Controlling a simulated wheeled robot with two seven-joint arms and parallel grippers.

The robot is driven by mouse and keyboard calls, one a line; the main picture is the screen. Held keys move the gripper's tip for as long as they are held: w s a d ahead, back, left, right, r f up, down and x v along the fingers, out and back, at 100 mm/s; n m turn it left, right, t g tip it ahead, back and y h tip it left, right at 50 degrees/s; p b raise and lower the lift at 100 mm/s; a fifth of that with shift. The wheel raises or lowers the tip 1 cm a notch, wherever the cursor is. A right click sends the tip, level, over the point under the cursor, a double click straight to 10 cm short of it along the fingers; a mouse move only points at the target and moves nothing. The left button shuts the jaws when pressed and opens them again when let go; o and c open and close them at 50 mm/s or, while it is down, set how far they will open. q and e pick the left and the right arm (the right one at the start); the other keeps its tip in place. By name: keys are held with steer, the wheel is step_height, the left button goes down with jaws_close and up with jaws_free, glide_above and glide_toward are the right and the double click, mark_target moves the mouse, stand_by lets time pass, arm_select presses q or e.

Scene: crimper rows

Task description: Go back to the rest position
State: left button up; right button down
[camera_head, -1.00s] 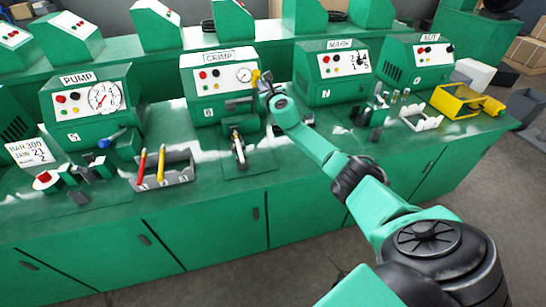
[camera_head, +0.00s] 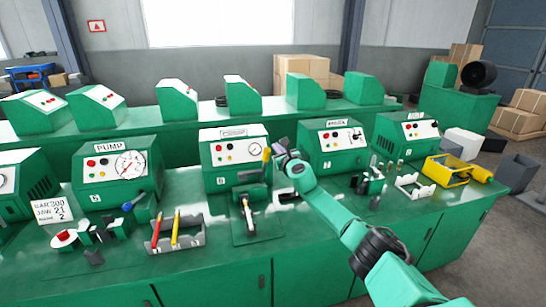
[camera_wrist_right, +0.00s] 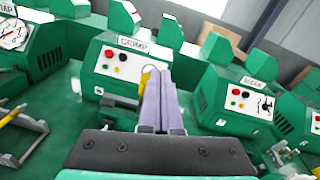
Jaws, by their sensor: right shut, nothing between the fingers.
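My right arm reaches in from the lower right in the head view. Its gripper (camera_head: 280,157) is in front of the right side of the crimp machine (camera_head: 233,150), above the bench. In the right wrist view the gripper's fingers (camera_wrist_right: 160,100) are together with nothing between them, pointing toward the crimp machine (camera_wrist_right: 125,65). A yellow-tipped lever on the machine shows just behind the fingertips. I cannot tell whether the fingers touch it. My left gripper is not in view.
The pump machine (camera_head: 117,172) stands left, the mark machine (camera_head: 332,148) right. A grey tray (camera_head: 177,243) holds a red and a yellow marker. A white holder (camera_head: 414,187) and a yellow fixture (camera_head: 450,170) are at right. The green bench (camera_head: 290,235) has free room in front.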

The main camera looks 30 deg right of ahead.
steer(key=s+a+f+m+g, duration=0.5)
steer(key=s+a+f+m, duration=0.85)
steer(key=m, duration=0.55)
steer(key=s+a+f+m+g+y, duration=0.25)
steer(key=s+f+m, duration=0.2)
steer(key=s, duration=0.45)
steer(key=s+a+f+m+g+y, duration=0.1)
steer(key=s+a+f+m+g, duration=0.3)
steer(key=s, duration=0.5)
steer(key=s+a+f+m+g+y, duration=0.25)
steer(key=s+m, duration=0.35)
steer(key=s, duration=0.3)
step_height(320, 180, down, 29)
steer(key=s+h+b, duration=0.1)
steer(key=s+b, duration=0.2)
steer(key=b, duration=0.2)
arm_select(q)
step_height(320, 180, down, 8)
steer(key=b, duration=0.3)
steer(key=shift+b, duration=0.3)
arm_select(e)
steer(key=s+d+f+g, duration=0.1)
steer(key=s+d+f, duration=0.1)
steer(key=s+f, duration=1.3)
steer(key=shift+s+d+f+n+g, duration=0.15)
steer(key=shift+s+f+n+g, duration=0.15)
steer(key=shift+f+n+g, duration=0.15)
